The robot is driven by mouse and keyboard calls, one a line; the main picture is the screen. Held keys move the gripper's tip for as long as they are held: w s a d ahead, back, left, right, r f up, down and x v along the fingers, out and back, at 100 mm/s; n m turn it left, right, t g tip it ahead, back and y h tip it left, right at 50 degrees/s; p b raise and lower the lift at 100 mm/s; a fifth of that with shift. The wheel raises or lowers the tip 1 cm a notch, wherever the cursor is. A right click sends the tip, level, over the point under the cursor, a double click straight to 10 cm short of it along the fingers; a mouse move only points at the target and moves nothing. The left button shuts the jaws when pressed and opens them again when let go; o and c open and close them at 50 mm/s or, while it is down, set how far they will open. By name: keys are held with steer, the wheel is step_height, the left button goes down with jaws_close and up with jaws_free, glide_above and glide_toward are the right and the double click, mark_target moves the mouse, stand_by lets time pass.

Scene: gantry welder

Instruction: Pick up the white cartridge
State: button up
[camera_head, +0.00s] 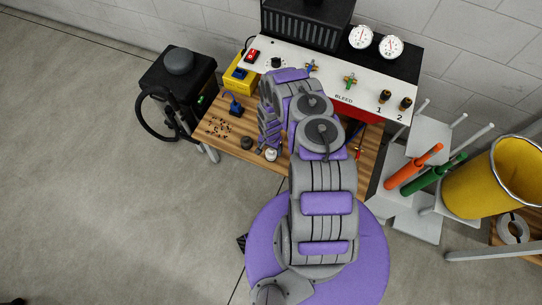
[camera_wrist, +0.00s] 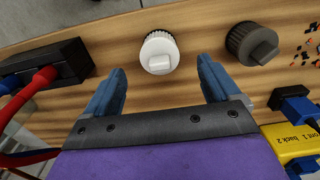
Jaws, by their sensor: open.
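The white cartridge (camera_wrist: 159,53), round with a ribbed edge and a raised block on top, stands on the wooden bench. It also shows in the head view as a small white thing (camera_head: 271,155) near the bench's front edge, just below my gripper (camera_head: 268,135). In the wrist view my gripper (camera_wrist: 161,78) is open. Its two blue fingers point toward the cartridge, one on each side in the picture, with a gap to it on both sides. Nothing is between the fingers' bases. Whether the fingertips are level with the cartridge I cannot tell.
A dark grey cartridge-like knob (camera_wrist: 252,43) stands to the right of the white one. A black block (camera_wrist: 45,66) with a red cable is at left. Blue and yellow connectors (camera_wrist: 293,142) are at lower right. A white control panel (camera_head: 330,75) rises behind the bench.

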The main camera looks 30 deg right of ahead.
mark_target(271, 153)
steer(key=shift+w+d+f+b, duration=0.15)
steer(key=shift+f+b, duration=0.35)
steer(key=shift+f, duration=0.85)
steer(key=shift+d+f+b, duration=0.15)
steer(key=shift+f+b, duration=0.3)
steer(key=shift+f, duration=0.85)
steer(key=shift+c, duration=0.4)
steer(key=c, duration=1.1)
